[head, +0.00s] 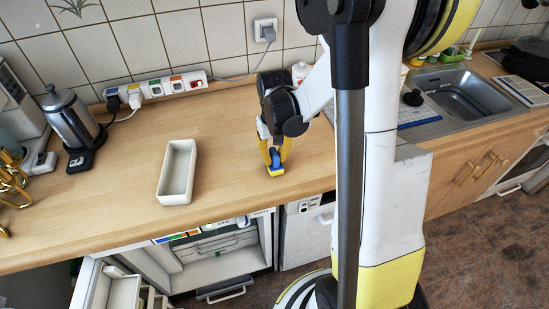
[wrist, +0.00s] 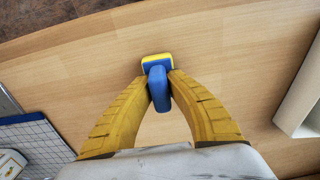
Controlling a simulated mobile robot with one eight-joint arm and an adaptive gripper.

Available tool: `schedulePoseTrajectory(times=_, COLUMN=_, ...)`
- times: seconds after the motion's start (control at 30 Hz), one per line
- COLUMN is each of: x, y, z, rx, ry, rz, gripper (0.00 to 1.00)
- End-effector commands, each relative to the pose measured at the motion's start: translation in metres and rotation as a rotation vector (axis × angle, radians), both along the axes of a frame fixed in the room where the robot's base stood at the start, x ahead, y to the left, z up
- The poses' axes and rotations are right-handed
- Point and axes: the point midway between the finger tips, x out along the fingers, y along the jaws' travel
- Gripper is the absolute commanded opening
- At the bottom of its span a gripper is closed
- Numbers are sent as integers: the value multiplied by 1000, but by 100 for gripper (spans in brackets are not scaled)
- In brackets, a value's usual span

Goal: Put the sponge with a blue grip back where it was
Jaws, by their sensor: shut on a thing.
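The sponge with a blue grip (head: 275,167) is at the wooden counter near its front edge, with its yellow sponge part low and the blue grip above. It also shows in the wrist view (wrist: 157,78), between the two yellow fingers. My gripper (head: 273,152) points down and is shut on the blue grip; in the wrist view its fingertips (wrist: 157,80) press the grip from both sides. I cannot tell whether the sponge touches the counter or hangs just above it.
A white rectangular tray (head: 162,198) stands on the counter to the left of my gripper. A kettle (head: 72,125) and power strip (head: 158,92) are farther left and back. The sink (head: 462,98) is at right. The open fridge (head: 222,268) is below the counter. Counter around the sponge is clear.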

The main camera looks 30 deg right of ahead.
Motion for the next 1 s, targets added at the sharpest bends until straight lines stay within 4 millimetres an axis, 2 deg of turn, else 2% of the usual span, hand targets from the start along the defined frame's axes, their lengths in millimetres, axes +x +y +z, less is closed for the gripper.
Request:
schedulePoseTrajectory(times=0.03, x=0, y=0, z=-3, rx=0, ry=0, rz=0, gripper=0)
schedulePoseTrajectory(times=0.07, x=0, y=0, z=-2, rx=0, ry=0, rz=0, gripper=26)
schedulePoseTrajectory(times=0.1, x=0, y=0, z=-2, rx=0, ry=0, rz=0, gripper=35)
schedulePoseTrajectory(times=0.4, x=0, y=0, z=-1, rx=0, ry=0, rz=0, gripper=35)
schedulePoseTrajectory(times=0.53, x=0, y=0, z=10, rx=0, ry=0, rz=0, gripper=35)
schedulePoseTrajectory(times=0.8, x=-1, y=0, z=71, rx=-1, ry=-1, rz=0, gripper=35)
schedulePoseTrajectory(times=1.0, x=0, y=0, z=107, rx=-1, ry=-1, rz=1, gripper=35)
